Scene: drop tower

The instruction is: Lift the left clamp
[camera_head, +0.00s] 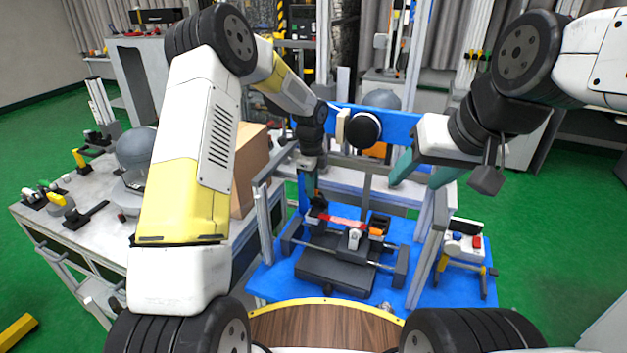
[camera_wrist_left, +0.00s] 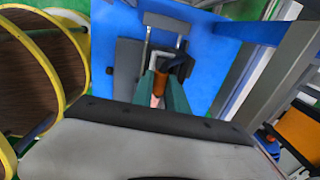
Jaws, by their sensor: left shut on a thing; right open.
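The fixture (camera_head: 337,270) is a dark block with rods on a blue platform (camera_head: 270,283). A red bar (camera_head: 347,222) lies across it between two clamps. The left clamp (camera_head: 317,214) is dark and partly hidden by my left gripper (camera_head: 312,194), which points down and is shut on it. In the left wrist view, the teal fingers of my left gripper (camera_wrist_left: 162,92) close around the black and orange clamp part (camera_wrist_left: 160,84). The right clamp (camera_head: 379,224) is black and orange. My right gripper (camera_head: 412,176) is open and empty, above and right of the fixture.
Grey uprights (camera_head: 428,250) stand at both sides of the fixture. A white device (camera_head: 463,243) sits at the right of the platform. A cardboard box (camera_head: 250,165) and a cluttered grey table (camera_head: 60,225) are on the left. A round wooden top (camera_head: 325,325) is in front.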

